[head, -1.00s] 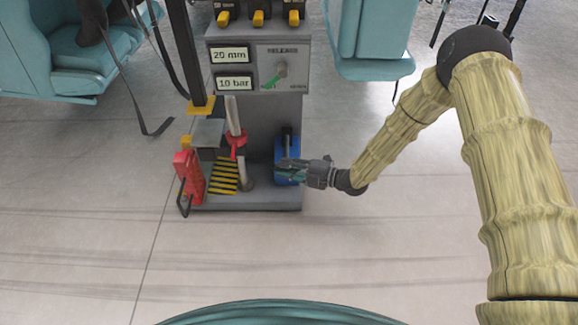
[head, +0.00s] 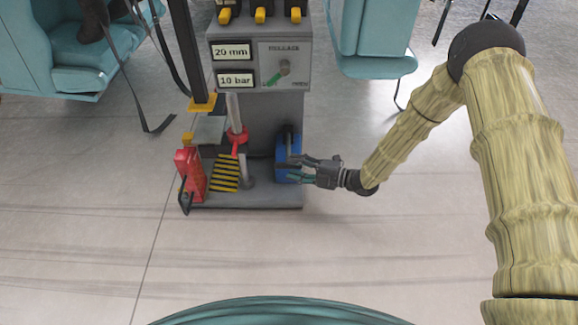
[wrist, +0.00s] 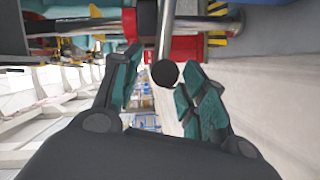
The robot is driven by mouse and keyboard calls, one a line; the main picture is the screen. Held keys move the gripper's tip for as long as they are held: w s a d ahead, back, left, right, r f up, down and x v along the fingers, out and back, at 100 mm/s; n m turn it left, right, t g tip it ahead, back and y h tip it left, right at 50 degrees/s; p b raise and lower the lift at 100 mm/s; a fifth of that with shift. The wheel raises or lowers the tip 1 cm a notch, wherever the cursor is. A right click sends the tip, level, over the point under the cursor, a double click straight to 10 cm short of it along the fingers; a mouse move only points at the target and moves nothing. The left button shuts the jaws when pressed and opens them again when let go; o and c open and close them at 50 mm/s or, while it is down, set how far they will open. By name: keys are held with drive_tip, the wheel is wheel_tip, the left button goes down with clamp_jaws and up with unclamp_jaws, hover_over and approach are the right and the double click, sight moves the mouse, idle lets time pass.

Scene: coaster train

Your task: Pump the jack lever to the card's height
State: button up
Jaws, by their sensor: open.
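The jack lever (head: 288,138) is a dark upright bar at the blue block (head: 281,158) on the right of the grey jack stand's base. In the wrist view, a metal rod (wrist: 166,35) with a round black end (wrist: 165,73) lies between my open fingers; it appears to be this lever. My gripper (head: 298,169) is open just right of the lever, and shows in the wrist view (wrist: 159,70). No clear grip contact shows. The stand's labels read "20 mm" (head: 232,52) and "10 bar" (head: 235,80). I cannot tell which is the card.
A release dial (head: 285,68) sits right of the labels. A red piece with a black handle (head: 190,175), a striped plate (head: 225,173) and a silver post with a red collar (head: 237,138) stand left of the lever. Teal seats (head: 375,40) are behind. Floor in front is clear.

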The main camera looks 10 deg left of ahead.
drive_tip(key=v, duration=0.9)
idle(1.9)
drive_tip(key=w+a+n+t+h+p, duration=0.1)
drive_tip(key=a+n+t, duration=0.1)
drive_tip(key=n, duration=0.9)
drive_tip(key=w+a+f+n+t+h+p, duration=0.1)
drive_tip(key=a+n, duration=0.4)
drive_tip(key=n, duration=0.6)
drive_tip(key=w+a+n+t+h+p, duration=0.1)
drive_tip(key=a+n+t+p, duration=0.1)
drive_tip(key=n, duration=0.9)
drive_tip(key=shift+a+f+t+p, duration=0.2)
drive_tip(key=shift+a+t+p, duration=0.3)
drive_tip(key=shift+a, duration=0.65)
